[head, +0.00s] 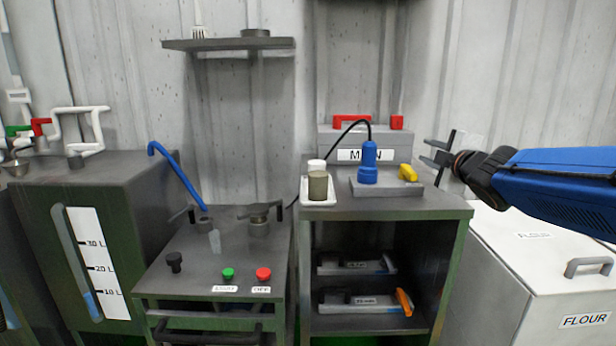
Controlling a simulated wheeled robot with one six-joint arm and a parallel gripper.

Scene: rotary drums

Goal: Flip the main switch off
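A grey box (334,146) stands at the back of the right-hand cabinet top. Its white label (350,155) reads like "MAIN", with a black cable crossing in front of one letter. A red handle (352,120) and a smaller red piece (397,122) show at the top of the box. Which of them is the switch lever, and its exact position, I cannot tell. My gripper (430,151) is to the right of the box, pointing left. Its dark fingers are apart with nothing seen between them, and it appears clear of the box.
A blue device (369,165) and a yellow piece (408,173) sit on a grey plate before the box. A white flour bin (530,270) is below my arm. Green (228,274) and red (263,274) buttons are at left.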

